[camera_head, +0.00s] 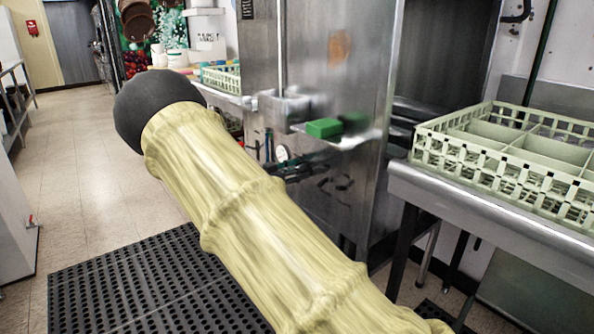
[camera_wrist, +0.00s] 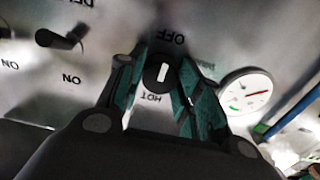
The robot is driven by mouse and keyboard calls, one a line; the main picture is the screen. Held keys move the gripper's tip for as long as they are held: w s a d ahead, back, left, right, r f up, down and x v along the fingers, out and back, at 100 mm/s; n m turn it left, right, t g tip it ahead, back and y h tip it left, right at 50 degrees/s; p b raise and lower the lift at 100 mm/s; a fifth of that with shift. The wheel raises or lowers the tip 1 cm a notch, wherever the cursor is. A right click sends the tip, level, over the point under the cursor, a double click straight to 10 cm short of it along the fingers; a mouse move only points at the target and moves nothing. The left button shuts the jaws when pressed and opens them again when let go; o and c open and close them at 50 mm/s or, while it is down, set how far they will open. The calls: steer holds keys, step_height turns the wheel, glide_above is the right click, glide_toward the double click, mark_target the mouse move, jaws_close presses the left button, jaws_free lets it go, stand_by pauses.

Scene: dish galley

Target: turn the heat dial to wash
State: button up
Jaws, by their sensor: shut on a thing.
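In the wrist view the heat dial (camera_wrist: 151,77) is a round black knob with a white pointer line, set on a steel panel. The words OFF and HOT appear upside down, OFF above the dial and HOT below it. My gripper (camera_wrist: 157,80) has its teal-padded fingers on both sides of the dial and is shut on it. The white line stands nearly upright, tilted slightly. Faint lettering beside the right finger is partly covered, and I cannot read a wash mark. In the head view my arm hides the dial and gripper.
A black switch (camera_wrist: 60,40) with ON labels sits left of the dial, and a white round gauge (camera_wrist: 246,91) right of it. The head view shows the steel machine (camera_head: 338,60), a green block (camera_head: 323,128), a cream dish rack (camera_head: 440,150) and a black floor mat (camera_head: 150,285).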

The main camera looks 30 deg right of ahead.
steer(key=shift+m, duration=0.4)
steer(key=shift+f+m+b, duration=0.1)
steer(key=shift+m+b, duration=5.15)
steer(key=shift+m, duration=6.15)
steer(key=o, duration=1.1)
steer(key=shift+c, duration=0.2)
steer(key=shift+a, duration=0.1)
